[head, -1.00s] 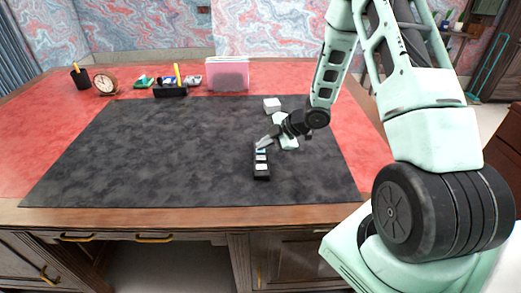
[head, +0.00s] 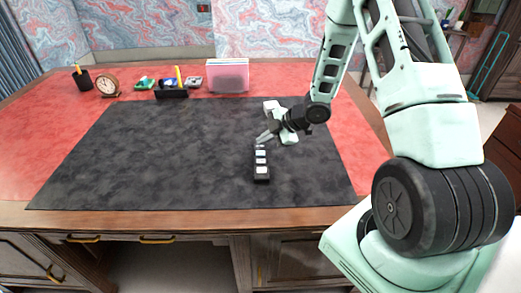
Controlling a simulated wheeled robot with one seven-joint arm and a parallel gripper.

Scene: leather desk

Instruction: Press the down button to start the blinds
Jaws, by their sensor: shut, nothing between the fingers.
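A small black remote (head: 261,174) with several pale buttons in a column lies on the dark desk mat (head: 150,150), right of its middle. My gripper (head: 258,141) is shut and empty, with its fingertips above the far end of the remote. The fingertips look slightly apart from the remote, but contact is hard to judge at this size. Any marks on the buttons are too small to read, so I cannot tell which one is the down button.
At the back of the desk are a pink file holder (head: 229,76), a black organizer (head: 171,93), a clock (head: 107,84) and a pen cup (head: 82,80). The mat left of the remote is clear.

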